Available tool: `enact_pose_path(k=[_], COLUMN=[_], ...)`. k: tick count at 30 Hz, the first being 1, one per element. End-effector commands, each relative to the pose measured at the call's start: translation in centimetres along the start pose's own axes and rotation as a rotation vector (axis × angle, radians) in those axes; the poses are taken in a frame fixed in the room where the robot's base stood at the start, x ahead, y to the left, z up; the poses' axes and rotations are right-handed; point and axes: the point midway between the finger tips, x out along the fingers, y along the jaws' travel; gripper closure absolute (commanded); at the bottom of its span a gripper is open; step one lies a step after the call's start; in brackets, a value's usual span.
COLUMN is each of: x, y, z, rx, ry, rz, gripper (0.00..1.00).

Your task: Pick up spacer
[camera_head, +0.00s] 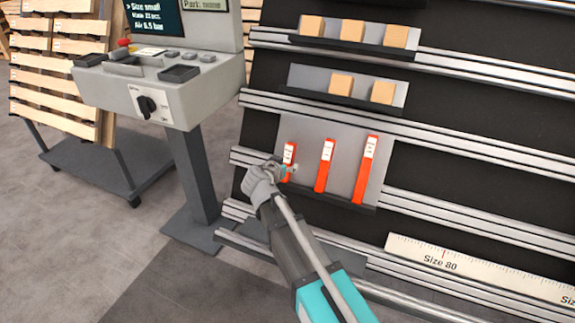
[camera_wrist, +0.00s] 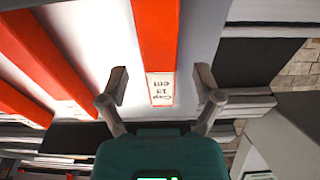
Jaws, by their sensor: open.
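Three orange-red spacers of different lengths stand upright on a grey backing panel (camera_head: 343,150): a short left one (camera_head: 289,155), a middle one (camera_head: 325,166) and a long right one (camera_head: 366,170). Each has a white label near its top. My gripper (camera_head: 284,171) is at the left spacer and hides part of its lower length. In the wrist view my gripper (camera_wrist: 162,84) is open, with one finger on each side of a spacer (camera_wrist: 158,36) whose label reads "Gap 15 cm". Two more spacers (camera_wrist: 45,50) show at the left there.
Wooden blocks (camera_head: 341,84) sit on holders above the spacers. Metal rails (camera_head: 450,131) cross the black rack. A grey control console (camera_head: 165,85) stands at the left, with a pallet cart (camera_head: 80,160) behind it. A "Size 80" ruler strip (camera_head: 480,265) is at lower right.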

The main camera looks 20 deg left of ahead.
Motion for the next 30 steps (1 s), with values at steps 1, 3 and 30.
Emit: enact_pose_path(k=[1, 3, 30], x=[0.8, 1.5, 2.1], y=[-0.1, -0.1, 0.0], z=[0.2, 0.1, 0.0], rx=[0.001, 0.002, 0.001], ry=[0.000, 0.000, 0.000], rz=[0.000, 0.001, 0.000], gripper=[0.17, 0.17, 0.54])
